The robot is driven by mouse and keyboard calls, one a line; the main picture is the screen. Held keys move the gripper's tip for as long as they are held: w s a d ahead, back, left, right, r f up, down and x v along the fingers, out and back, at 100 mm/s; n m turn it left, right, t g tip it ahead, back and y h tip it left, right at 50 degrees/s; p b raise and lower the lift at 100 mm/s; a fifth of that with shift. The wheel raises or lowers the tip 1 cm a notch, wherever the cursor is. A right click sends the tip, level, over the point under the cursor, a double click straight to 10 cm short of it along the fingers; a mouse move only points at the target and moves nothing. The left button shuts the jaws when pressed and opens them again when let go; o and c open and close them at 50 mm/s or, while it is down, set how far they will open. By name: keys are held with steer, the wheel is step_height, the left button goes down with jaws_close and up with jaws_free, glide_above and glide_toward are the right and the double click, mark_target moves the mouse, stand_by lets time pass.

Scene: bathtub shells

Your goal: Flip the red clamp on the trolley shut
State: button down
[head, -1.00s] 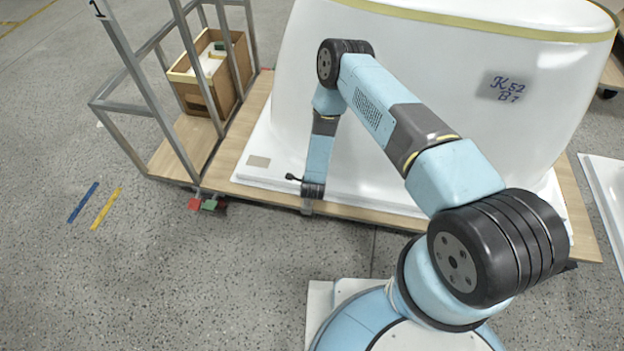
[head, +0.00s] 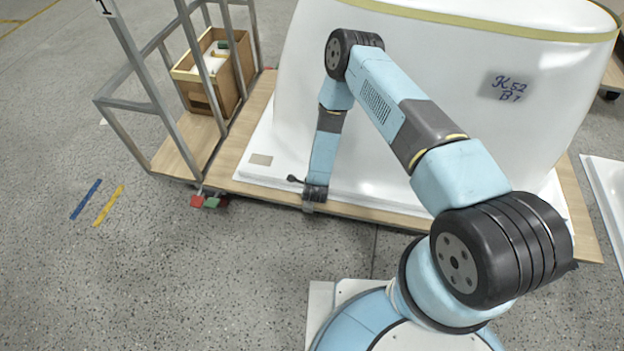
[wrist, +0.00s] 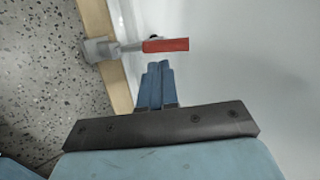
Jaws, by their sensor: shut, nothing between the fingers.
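The clamp sits on the trolley's wooden edge in the wrist view. Its grey body (wrist: 101,49) grips the edge, and its red handle (wrist: 166,45) points right in the picture, over the white tub shell's rim. My gripper (wrist: 155,66) is shut and empty, its blue fingers just below the red handle in the wrist picture; a small gap seems to show between them. In the head view my gripper's end (head: 314,194) is down at the trolley's front edge (head: 350,213), where the arm hides most of the clamp. The handle cannot be made out there.
The white tub shell (head: 430,110) stands on the trolley close behind my arm. A metal frame (head: 130,105) and wooden box (head: 238,75) stand at left. Red and green parts (head: 197,201) sit under the trolley edge. The floor in front is clear.

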steer(key=v, duration=0.8)
steer(key=shift+r, duration=0.6)
steer(key=shift+d, duration=0.15)
